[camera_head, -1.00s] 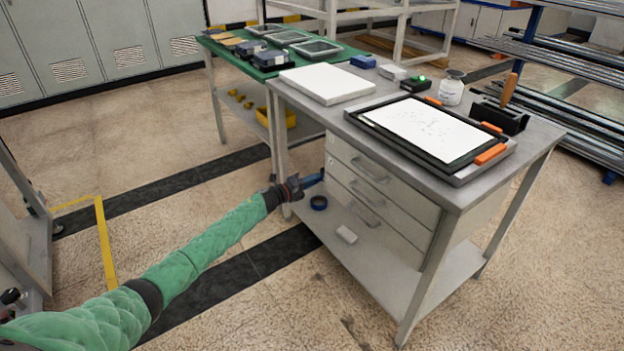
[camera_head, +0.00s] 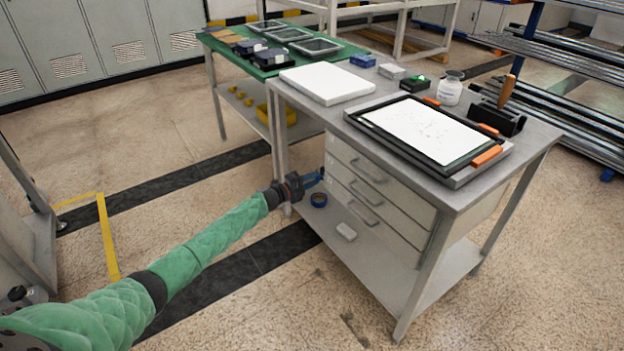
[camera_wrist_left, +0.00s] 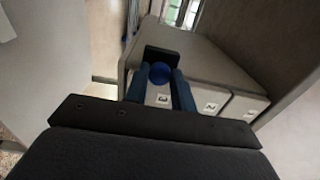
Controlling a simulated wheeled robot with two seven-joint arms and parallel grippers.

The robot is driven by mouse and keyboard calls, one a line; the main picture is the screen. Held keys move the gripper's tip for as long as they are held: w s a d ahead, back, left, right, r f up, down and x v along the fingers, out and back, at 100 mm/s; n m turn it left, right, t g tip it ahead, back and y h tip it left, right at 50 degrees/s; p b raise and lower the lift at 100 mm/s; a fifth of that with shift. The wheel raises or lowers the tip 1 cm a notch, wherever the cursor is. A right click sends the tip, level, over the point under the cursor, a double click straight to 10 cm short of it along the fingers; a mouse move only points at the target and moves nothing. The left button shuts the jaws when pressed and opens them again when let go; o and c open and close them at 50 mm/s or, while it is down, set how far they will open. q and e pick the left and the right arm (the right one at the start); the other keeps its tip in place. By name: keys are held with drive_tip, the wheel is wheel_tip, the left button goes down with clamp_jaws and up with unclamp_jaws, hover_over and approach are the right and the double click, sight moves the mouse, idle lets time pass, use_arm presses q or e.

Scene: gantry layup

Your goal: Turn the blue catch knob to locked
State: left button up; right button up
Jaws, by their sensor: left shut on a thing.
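The blue catch knob (camera_wrist_left: 160,73) is round and sits against a dark plate (camera_wrist_left: 172,54) on the side of the drawer unit (camera_wrist_left: 205,70). In the left wrist view my left gripper (camera_wrist_left: 161,84) has its two blue fingers on either side of the knob, shut on it. In the head view this left gripper (camera_head: 316,179) reaches the left edge of the drawer unit, below the grey bench top (camera_head: 297,103). The knob cannot be made out there, and any mark of its turn is not readable. My right gripper is not in view.
The bench leg (camera_head: 283,160) stands close to my left wrist.

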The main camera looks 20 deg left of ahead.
use_arm(q)
drive_tip(key=shift+a, duration=0.15)
drive_tip(key=o, duration=1)
drive_tip(key=v, duration=0.7)
drive_tip(key=shift+s+a, duration=0.2)
drive_tip(key=shift+s, duration=0.1)
